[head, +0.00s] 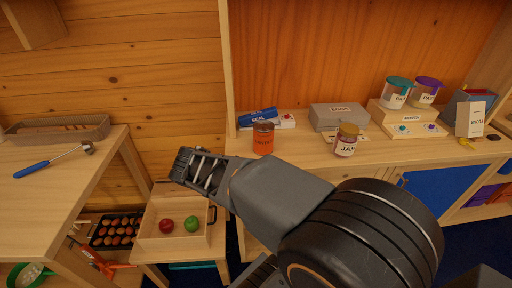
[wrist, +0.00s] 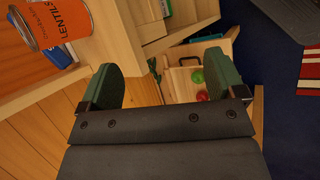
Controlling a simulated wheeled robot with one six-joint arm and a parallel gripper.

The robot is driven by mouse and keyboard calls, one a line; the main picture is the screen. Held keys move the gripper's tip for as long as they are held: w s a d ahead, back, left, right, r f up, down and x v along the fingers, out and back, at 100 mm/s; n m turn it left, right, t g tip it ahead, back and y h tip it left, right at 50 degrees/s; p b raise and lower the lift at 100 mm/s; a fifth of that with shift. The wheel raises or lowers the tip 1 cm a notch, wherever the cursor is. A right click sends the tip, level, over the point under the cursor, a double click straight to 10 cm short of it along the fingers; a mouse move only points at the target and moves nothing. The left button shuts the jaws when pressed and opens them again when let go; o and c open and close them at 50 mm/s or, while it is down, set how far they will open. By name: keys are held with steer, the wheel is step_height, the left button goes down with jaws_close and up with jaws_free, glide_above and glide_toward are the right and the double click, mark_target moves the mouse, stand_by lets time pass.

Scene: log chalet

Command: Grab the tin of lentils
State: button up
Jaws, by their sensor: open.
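The tin of lentils (head: 263,139) is an orange can with a dark top, upright near the front left of the wooden counter. In the wrist view the tin (wrist: 62,22) is large at the upper left, its label reading LENTILS and its top cut off by the frame edge. My gripper (head: 190,168) is left of the tin in the head view, apart from it and out in front of the counter. In the wrist view my gripper (wrist: 165,78) has its two green fingers spread wide with nothing between them. The tin lies outside the fingers, beyond the left one.
A blue packet (head: 258,116) lies behind the tin. A jam jar (head: 346,140) and a grey EGGS box (head: 338,115) stand to its right. A wooden crate (head: 147,232) with a red and a green fruit is below my gripper. A side table (head: 90,160) is at left.

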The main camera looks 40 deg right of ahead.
steer(key=shift+o, duration=0.9)
steer(key=w+d+f+n+h+b, duration=0.2)
steer(key=d+n+h+b, duration=0.1)
steer(key=d+n+h, duration=0.1)
steer(key=shift+w+d+f+n+g+h, duration=0.2)
steer(key=shift+d+n+g+h, duration=0.15)
steer(key=shift+d, duration=0.5)
steer(key=n+t+h+b, duration=0.3)
steer(key=n+h+b, duration=0.1)
steer(key=n+h, duration=0.25)
glide_toward(263, 135)
steer(key=f, duration=0.1)
steer(key=w+f+y, duration=0.1)
steer(key=shift+w+a+f+n, duration=0.25)
steer(key=shift+w+a+n, duration=0.05)
steer(key=shift+a+n, duration=0.1)
steer(key=d, duration=0.4)
steer(key=w+d, duration=0.1)
steer(key=d, duration=0.2)
steer(key=shift+w+r, duration=0.1)
steer(key=shift+w+d, duration=0.2)
steer(key=shift+d, duration=1.4)
steer(key=shift+w+d, duration=0.2)
steer(key=shift+d, duration=1.45)
steer(key=c, duration=1.1)
steer(key=shift+r, duration=0.1)
steer(key=shift+c, duration=0.2)
